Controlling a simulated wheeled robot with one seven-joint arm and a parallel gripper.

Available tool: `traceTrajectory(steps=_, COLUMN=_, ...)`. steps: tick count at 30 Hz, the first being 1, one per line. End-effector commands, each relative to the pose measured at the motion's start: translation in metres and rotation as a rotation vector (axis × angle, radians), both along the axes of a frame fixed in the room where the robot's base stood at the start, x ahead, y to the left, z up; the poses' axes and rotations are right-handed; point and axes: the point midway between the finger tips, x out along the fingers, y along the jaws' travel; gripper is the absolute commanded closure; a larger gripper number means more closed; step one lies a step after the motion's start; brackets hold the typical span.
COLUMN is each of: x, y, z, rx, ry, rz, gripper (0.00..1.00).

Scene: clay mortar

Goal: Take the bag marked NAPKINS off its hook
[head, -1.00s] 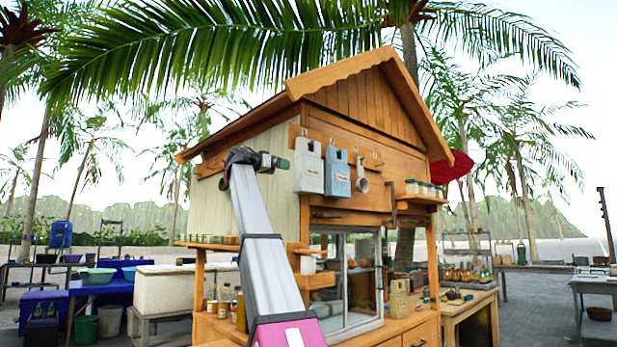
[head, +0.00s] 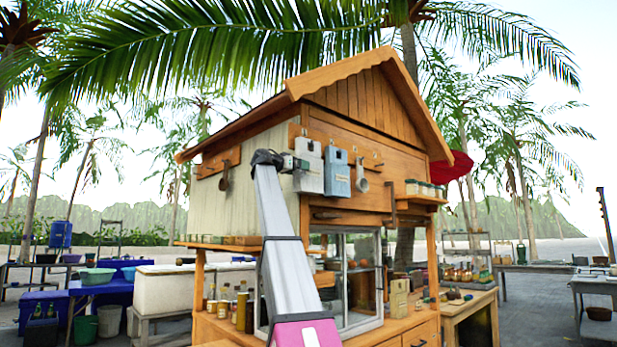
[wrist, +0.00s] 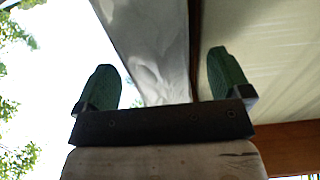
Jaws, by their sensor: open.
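Two bags hang from hooks on the orange board under the stall's gable: a white bag (head: 309,172) on the left and a light blue bag (head: 338,178) to its right. Their labels are too small to read, so I cannot tell which is marked NAPKINS. My gripper (head: 300,163) is at the left edge of the white bag. In the wrist view my gripper (wrist: 166,72) is open, its green fingers wide apart. A pale panel, seemingly the white bag (wrist: 152,45), shows between the fingers; contact cannot be told.
A ladle (head: 362,183) hangs right of the blue bag, and another ladle (head: 224,180) hangs on the left side wall. A small shelf with jars (head: 422,187) is farther right. The stall's counter and glass window (head: 350,270) lie below.

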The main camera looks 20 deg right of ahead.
Motion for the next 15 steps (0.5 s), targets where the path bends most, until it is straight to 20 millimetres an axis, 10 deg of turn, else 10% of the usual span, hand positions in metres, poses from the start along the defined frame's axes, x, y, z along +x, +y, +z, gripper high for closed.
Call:
traceTrajectory(steps=9, x=0.0035, y=-0.0091, z=-0.0002, rx=0.000, ry=-0.001, rz=0.001, gripper=0.04)
traceTrajectory(steps=15, x=0.0033, y=-0.0089, z=-0.0001, rx=0.000, ry=-0.001, rz=0.001, gripper=0.67)
